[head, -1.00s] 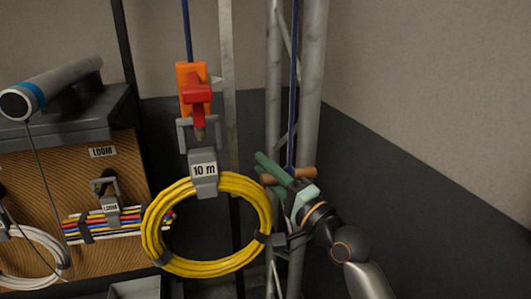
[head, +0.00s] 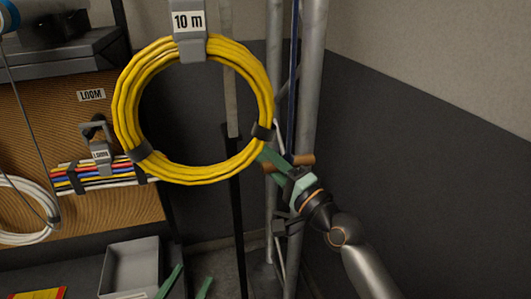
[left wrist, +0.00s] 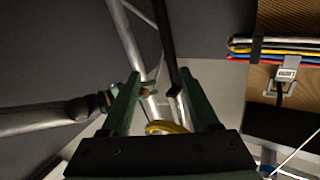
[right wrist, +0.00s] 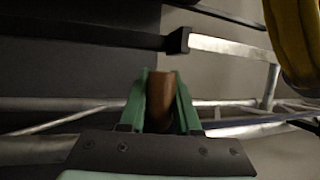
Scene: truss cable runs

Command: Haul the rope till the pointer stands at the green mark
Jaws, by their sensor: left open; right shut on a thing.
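The dark blue rope (head: 294,80) runs down beside the truss to a brown wooden handle (head: 303,160). My right gripper (head: 290,168) is shut on this handle, which also shows between its fingers in the right wrist view (right wrist: 160,95). The yellow cable coil (head: 128,105) hangs upright at upper centre under a grey holder (head: 189,45) labelled 10 m. The hook above it is out of view. No pointer or green mark shows now. My left gripper (head: 194,273) is open and empty at the bottom of the head view; its spread fingers show in the left wrist view (left wrist: 159,75).
A grey metal truss (head: 308,90) stands right of the coil, close to my right gripper. A pale vertical strip (head: 229,100) shows behind the coil. At left are a bundle of coloured cables (head: 100,176) and a white coil (head: 20,237). A grey tray (head: 132,270) lies low.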

